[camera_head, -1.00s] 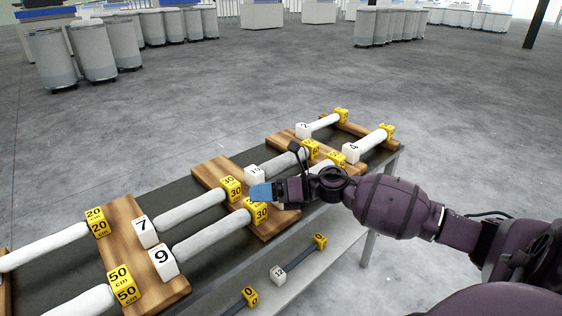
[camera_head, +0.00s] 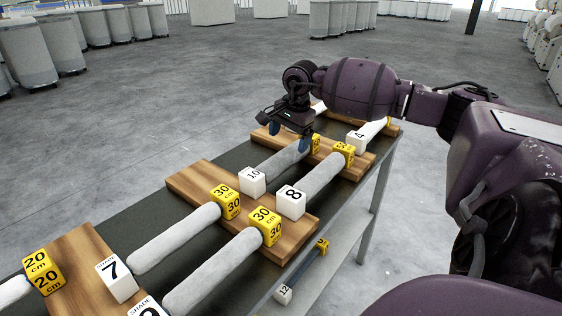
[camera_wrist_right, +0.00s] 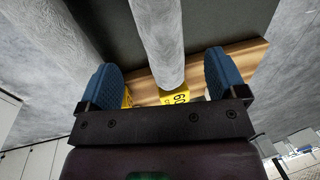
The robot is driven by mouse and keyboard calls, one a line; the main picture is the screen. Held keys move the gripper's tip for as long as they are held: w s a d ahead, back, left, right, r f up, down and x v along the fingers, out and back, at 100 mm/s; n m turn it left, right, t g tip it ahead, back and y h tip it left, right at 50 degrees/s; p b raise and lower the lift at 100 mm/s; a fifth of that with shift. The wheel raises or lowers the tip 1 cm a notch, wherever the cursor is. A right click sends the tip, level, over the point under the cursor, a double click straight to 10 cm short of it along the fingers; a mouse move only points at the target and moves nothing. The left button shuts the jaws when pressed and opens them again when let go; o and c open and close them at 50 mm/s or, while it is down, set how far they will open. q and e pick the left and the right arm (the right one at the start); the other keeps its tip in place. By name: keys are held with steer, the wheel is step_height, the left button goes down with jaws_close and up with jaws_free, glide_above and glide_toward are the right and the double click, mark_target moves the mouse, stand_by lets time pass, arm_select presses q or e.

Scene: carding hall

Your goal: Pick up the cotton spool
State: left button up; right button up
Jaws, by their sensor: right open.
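Several long, pale cotton spools lie on wooden racks, with white numbered cubes and yellow cubes at their ends. My right gripper (camera_head: 288,143) is open over the far part of the grey-white spool (camera_head: 280,160) whose near cube reads 10. In the right wrist view, this spool (camera_wrist_right: 158,38) runs between the two blue fingertips (camera_wrist_right: 162,78), apart from both, with a yellow 60 cube (camera_wrist_right: 178,95) at its end. Another spool (camera_wrist_right: 58,35) lies outside the left finger. In the head view the spool beside it (camera_head: 325,177) has a white 8 cube (camera_head: 291,200). My left gripper is not in view.
The racks, including the middle wooden block (camera_head: 182,183), stand on a dark table top (camera_head: 140,211). A lower shelf (camera_head: 318,287) holds a thin rod with a 12 cube (camera_head: 283,294). Grey bins (camera_head: 28,52) stand far back. The grey floor around the table is open.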

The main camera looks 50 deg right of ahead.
mark_target(283, 156)
steer(key=f, duration=0.2)
steer(key=w+f, duration=0.1)
steer(key=f, duration=0.2)
steer(key=f+b, duration=0.1)
steer(key=f, duration=0.2)
steer(key=shift+w+a+f, duration=0.2)
steer(key=shift+w+a, duration=0.15)
steer(key=shift+w, duration=0.05)
steer(key=shift+r, duration=0.1)
steer(key=shift+c, duration=0.3)
steer(key=c, duration=1)
steer(key=shift+c, duration=0.2)
